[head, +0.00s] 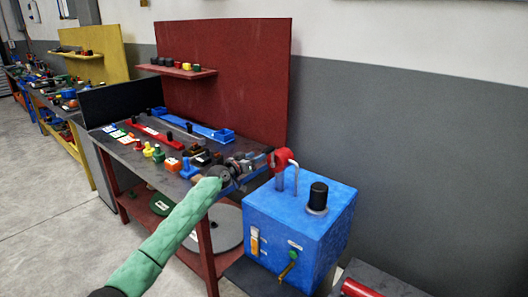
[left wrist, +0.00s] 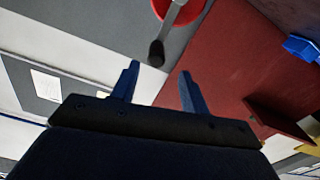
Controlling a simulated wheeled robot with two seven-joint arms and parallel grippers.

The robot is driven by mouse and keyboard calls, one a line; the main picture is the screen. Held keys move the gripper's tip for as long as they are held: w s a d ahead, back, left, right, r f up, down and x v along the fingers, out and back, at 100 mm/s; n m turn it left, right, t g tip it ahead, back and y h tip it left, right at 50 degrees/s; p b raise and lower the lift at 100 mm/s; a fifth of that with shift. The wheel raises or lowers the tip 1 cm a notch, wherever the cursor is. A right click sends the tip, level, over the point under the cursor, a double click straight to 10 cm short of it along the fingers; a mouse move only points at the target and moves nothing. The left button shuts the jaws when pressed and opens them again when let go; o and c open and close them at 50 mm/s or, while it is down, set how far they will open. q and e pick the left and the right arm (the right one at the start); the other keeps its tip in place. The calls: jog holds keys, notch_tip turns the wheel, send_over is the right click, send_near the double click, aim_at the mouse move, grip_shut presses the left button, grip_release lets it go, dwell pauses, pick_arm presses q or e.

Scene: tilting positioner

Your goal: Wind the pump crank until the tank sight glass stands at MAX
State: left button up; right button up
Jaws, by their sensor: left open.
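The blue pump tank (head: 322,230) stands at the right of the head view. The sight glass (head: 254,242) on its front shows orange below a paler top; its marks are too small to read. A red round crank hub (head: 281,158) sits above the tank's back left corner. In the left wrist view the red hub (left wrist: 178,8) carries a grey arm with a dark crank handle (left wrist: 156,52). My left gripper (left wrist: 159,70) is open, with the handle just past and between its fingertips. In the head view my left gripper (head: 264,163) is beside the hub. My right gripper is not in view.
A black cap (head: 318,196) stands on the tank top, and a brass lever with a green knob (head: 290,262) is on its front. Left of the tank is a red-framed workbench (head: 205,250) with several small parts. A red panel (head: 225,80) stands behind it.

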aim_at(268, 150)
pick_arm(q)
jog(key=p+x, duration=0.1)
jog(key=x, duration=0.5)
jog(key=shift+d, duration=0.25)
jog(key=shift+x, duration=0.9)
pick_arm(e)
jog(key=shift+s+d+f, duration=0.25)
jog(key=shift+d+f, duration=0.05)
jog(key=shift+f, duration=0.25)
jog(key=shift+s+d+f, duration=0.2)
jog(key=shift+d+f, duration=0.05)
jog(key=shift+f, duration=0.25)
pick_arm(q)
grip_shut()
